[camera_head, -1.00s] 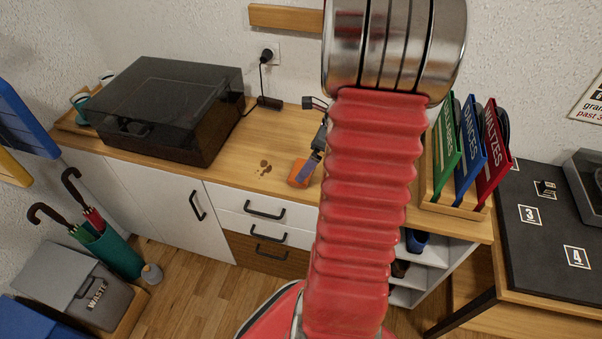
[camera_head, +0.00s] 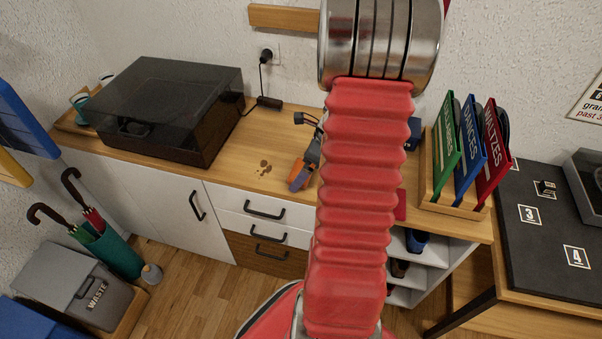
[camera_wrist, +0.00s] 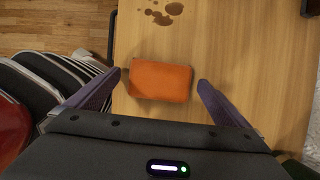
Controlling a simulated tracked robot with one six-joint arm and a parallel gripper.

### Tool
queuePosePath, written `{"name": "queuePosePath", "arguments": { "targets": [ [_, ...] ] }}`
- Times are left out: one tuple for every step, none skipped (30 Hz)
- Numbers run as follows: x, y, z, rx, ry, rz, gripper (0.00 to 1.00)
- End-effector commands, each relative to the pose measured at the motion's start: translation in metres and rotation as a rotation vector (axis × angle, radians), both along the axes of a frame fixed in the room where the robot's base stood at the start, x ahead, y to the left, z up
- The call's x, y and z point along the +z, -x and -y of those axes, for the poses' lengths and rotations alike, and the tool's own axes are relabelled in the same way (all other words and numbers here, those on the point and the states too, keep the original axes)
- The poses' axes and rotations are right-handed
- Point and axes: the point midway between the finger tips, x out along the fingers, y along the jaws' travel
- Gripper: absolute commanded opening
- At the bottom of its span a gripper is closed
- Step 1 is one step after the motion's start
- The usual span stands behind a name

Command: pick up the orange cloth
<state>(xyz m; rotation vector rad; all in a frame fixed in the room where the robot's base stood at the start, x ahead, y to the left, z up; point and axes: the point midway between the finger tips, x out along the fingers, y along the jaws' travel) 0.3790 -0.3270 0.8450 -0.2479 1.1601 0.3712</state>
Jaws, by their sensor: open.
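The orange cloth (camera_wrist: 160,81) lies on the wooden counter top as a folded, rounded block in the wrist view. My gripper (camera_wrist: 160,77) is open, with one purple finger to the left of the cloth and one to the right. Gaps of bare wood show between the cloth and both fingers. In the head view, the cloth (camera_head: 296,170) is a small orange patch, partly hidden by my gripper (camera_head: 302,180) near the counter's front edge.
Brown spill spots (camera_head: 265,167) mark the counter left of the cloth. A turntable with a dark lid (camera_head: 165,95) stands further left. A wooden rack (camera_head: 455,208) of colored record dividers stands to the right. Bare counter lies around the cloth.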

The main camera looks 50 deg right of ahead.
Motion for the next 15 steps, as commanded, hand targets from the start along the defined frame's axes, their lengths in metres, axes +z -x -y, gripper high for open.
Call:
{"name": "queuePosePath", "arguments": {
  "targets": [
    [0.0002, 0.0001, 0.0, 0.0, 0.0, 0.0, 1.0],
    [0.0002, 0.0, 0.0, 0.0, 0.0, 0.0, 1.0],
    [0.0003, 0.0, 0.0001, 0.0, 0.0, 0.0, 1.0],
    [0.0003, 0.0, 0.0, 0.0, 0.0, 0.0, 1.0],
    [0.0003, 0.0, 0.0001, 0.0, 0.0, 0.0, 1.0],
    [0.0003, 0.0, 0.0, 0.0, 0.0, 0.0, 1.0],
    [0.0004, 0.0, 0.0001, 0.0, 0.0, 0.0, 1.0],
    [0.0004, -0.0001, 0.0001, 0.0, 0.0, 0.0, 1.0],
    [0.0004, -0.0001, 0.0001, 0.0, 0.0, 0.0, 1.0],
    [0.0004, -0.0001, 0.0001, 0.0, 0.0, 0.0, 1.0],
    [0.0005, 0.0, 0.0001, 0.0, 0.0, 0.0, 1.0],
    [0.0005, 0.0, 0.0001, 0.0, 0.0, 0.0, 0.98],
    [0.0005, 0.0, 0.0001, 0.0, 0.0, 0.0, 0.96],
    [0.0005, 0.0, 0.0001, 0.0, 0.0, 0.0, 0.94],
    [0.0005, 0.0, 0.0001, 0.0, 0.0, 0.0, 0.91]
  ]
}}
